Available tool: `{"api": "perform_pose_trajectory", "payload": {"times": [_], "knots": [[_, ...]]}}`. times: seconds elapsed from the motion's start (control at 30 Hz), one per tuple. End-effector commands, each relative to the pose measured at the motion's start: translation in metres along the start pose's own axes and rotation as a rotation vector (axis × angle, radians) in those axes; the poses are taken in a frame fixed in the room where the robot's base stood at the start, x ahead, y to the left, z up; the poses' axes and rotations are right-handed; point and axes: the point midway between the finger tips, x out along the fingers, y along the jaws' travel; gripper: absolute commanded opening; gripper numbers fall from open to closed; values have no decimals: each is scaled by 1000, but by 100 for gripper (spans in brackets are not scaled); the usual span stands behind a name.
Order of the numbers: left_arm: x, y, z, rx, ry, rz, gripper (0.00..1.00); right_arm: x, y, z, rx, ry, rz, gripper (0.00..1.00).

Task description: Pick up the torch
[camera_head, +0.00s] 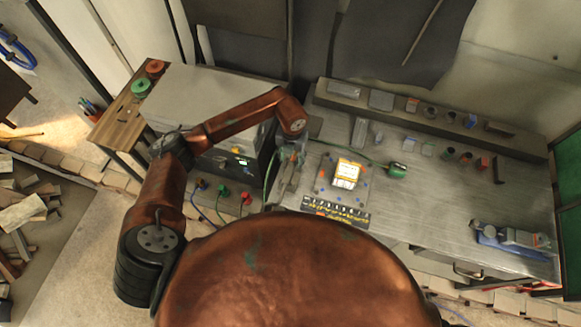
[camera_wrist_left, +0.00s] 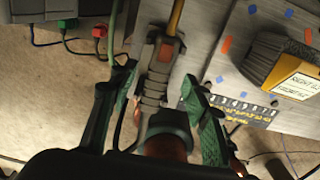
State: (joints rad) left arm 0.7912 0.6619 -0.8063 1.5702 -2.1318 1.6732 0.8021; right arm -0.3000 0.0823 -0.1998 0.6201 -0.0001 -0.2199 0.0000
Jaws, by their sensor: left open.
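In the left wrist view a grey, ribbed tool with an orange-red button, which looks like the torch (camera_wrist_left: 154,88), lies between my left fingers. A yellow-brown cable runs from its far end. My left gripper (camera_wrist_left: 158,84) is open, with one green-padded finger on each side of the tool. I cannot tell whether either finger touches it. In the head view my left gripper (camera_head: 287,172) is at the left end of the workbench, where the torch is hard to make out. My right gripper is not in view.
The workbench (camera_head: 440,205) carries a yellow-and-white labelled block (camera_head: 347,173), a green tool with a cable (camera_head: 397,170) and a blue-grey vise (camera_head: 511,238). Several small items line its back. A dark machine with coloured plugs (camera_head: 240,160) stands left. Bare bench lies right of centre.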

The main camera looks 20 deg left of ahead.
Motion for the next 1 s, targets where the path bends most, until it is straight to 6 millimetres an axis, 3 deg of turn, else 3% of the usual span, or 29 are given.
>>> {"api": "perform_pose_trajectory", "payload": {"times": [0.33, 0.5, 0.77, 1.0], "knots": [[41, 0, -6, 1, 6, -7, 44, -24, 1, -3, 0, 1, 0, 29], [61, 0, -5, 2, 2, -6, 44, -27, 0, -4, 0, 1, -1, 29], [64, -1, -4, 3, 0, -7, 44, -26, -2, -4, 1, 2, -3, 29], [64, -1, -4, 3, 0, -7, 27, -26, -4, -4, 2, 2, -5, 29]]}}
